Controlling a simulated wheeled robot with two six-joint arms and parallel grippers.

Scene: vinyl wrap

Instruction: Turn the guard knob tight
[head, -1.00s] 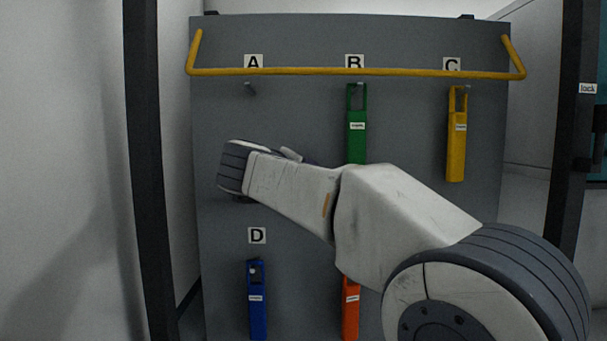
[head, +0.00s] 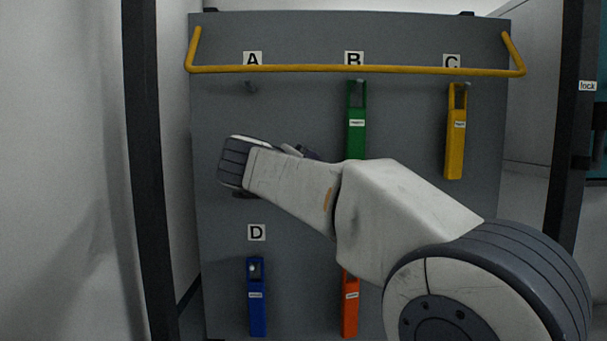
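No guard knob can be made out; the middle of the board is partly covered by my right arm. The yellow guard bar (head: 350,70) runs across the top of the grey board (head: 225,285). My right arm reaches in from the lower right, its wrist end in front of the board's left half, between labels A and D. The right fingers cannot be made out; small dark parts show above and below the wrist. I cannot tell what they touch. My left gripper is not in view.
A green tag (head: 357,135) hangs under B, a yellow tag (head: 456,135) under C, a blue tag (head: 257,300) under D. An orange tag (head: 350,310) is partly behind my arm. The hook under A (head: 250,88) is empty. Dark posts stand at both sides.

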